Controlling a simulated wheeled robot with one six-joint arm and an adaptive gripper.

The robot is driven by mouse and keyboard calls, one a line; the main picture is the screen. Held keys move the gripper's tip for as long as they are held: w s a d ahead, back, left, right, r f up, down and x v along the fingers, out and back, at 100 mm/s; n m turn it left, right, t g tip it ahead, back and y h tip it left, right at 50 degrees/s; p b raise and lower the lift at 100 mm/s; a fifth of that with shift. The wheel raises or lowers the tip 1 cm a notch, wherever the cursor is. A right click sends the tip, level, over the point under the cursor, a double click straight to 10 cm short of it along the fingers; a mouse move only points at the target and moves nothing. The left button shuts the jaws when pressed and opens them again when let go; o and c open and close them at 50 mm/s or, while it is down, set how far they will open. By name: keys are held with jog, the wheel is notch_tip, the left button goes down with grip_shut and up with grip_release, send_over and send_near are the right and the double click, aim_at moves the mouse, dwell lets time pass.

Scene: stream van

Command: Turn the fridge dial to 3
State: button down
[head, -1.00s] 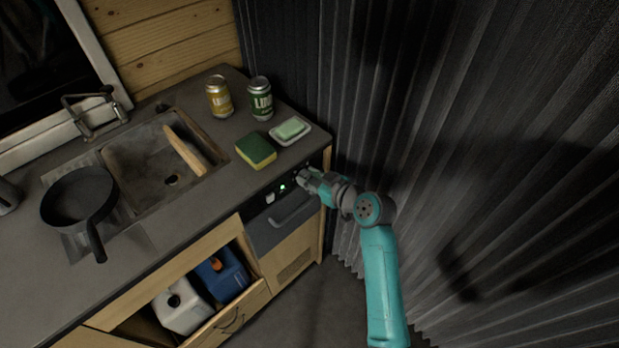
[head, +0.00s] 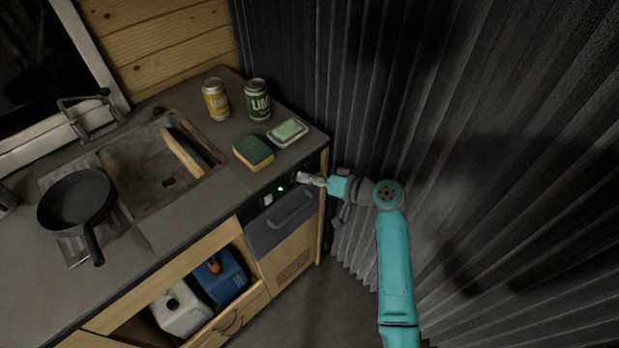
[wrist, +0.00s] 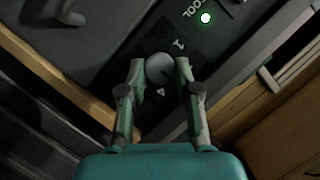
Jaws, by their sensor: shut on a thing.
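The fridge dial (wrist: 159,69) is a round grey knob on the fridge's dark control panel. In the wrist view it sits between the two fingers of my gripper (wrist: 160,75), which is shut on it. Pale marks show on the panel beside the dial, one like a 1 above right and one like a 4 below; other marks are hidden by the fingers. In the head view my gripper (head: 308,179) is at the panel's right end and covers the dial. The fridge (head: 283,218) is a dark front with a handle, under the counter.
A green light (wrist: 206,18) glows on the panel. Above, on the counter, are a sponge (head: 253,153), a soap dish (head: 300,138), a yellow can (head: 215,99) and a green can (head: 257,100). A corrugated wall (head: 450,150) stands close on the right.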

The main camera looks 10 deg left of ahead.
jog(key=shift+m, duration=0.5)
jog(key=c, duration=0.8)
grip_release()
jog(key=v, duration=1.2)
jog(key=shift+w+d+f, duration=0.1)
jog(key=shift+d+f, duration=0.05)
jog(key=shift+f, duration=0.15)
